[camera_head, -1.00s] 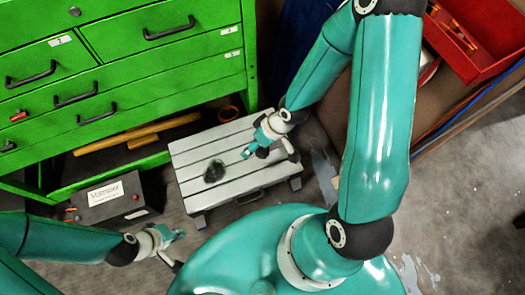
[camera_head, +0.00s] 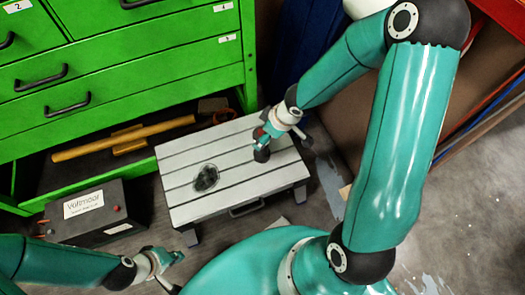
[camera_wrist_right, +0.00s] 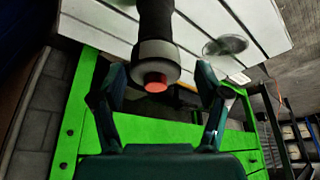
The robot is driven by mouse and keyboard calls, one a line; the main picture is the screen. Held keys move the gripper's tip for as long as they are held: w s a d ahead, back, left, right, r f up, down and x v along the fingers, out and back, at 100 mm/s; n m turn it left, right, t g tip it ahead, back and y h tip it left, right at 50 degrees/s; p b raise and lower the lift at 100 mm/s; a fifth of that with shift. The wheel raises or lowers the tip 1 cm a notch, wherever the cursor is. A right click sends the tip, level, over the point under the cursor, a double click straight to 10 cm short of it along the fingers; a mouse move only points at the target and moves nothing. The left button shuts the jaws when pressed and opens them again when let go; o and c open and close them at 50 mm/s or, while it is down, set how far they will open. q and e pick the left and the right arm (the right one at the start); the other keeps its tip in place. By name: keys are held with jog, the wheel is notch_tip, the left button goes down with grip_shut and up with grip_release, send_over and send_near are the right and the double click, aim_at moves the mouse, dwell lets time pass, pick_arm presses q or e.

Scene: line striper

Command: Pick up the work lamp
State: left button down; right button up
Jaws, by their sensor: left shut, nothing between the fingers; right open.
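The work lamp appears to be the dark cylinder with a grey collar and a red end (camera_wrist_right: 156,50) in the right wrist view. Its red end faces the camera. In the head view its dark part (camera_head: 261,155) shows on the slatted grey step (camera_head: 185,150), partly hidden by my right gripper. My right gripper (camera_wrist_right: 160,82) is open, with one finger on each side of the lamp's red end, and no clear contact shows. It also shows in the head view (camera_head: 267,137). My left gripper (camera_head: 176,257) is shut and empty, low at the left, apart from the step.
A dark, glassy round thing (camera_head: 206,178) lies on the step. A green drawer cabinet (camera_head: 130,70) stands behind, with a wooden-handled tool (camera_head: 125,137) on its low shelf. A black box with a white label (camera_head: 92,212) is left of the step. Bare floor shows at right.

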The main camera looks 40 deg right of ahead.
aim_at(262, 156)
jog(key=shift+b+x, duration=0.45)
jog(key=shift+x, duration=0.5)
jog(key=b+x, duration=0.2)
jog(key=x, duration=0.1)
jog(key=b+x, duration=0.2)
jog(key=shift+d+f, duration=0.2)
jog(key=shift+d, duration=0.1)
pick_arm(q)
notch_tip(262, 156, down, 6)
jog(key=shift+r, duration=0.25)
pick_arm(e)
jog(key=shift+r, duration=0.1)
jog(key=shift+c, duration=0.3)
jog(key=c, duration=1.1)
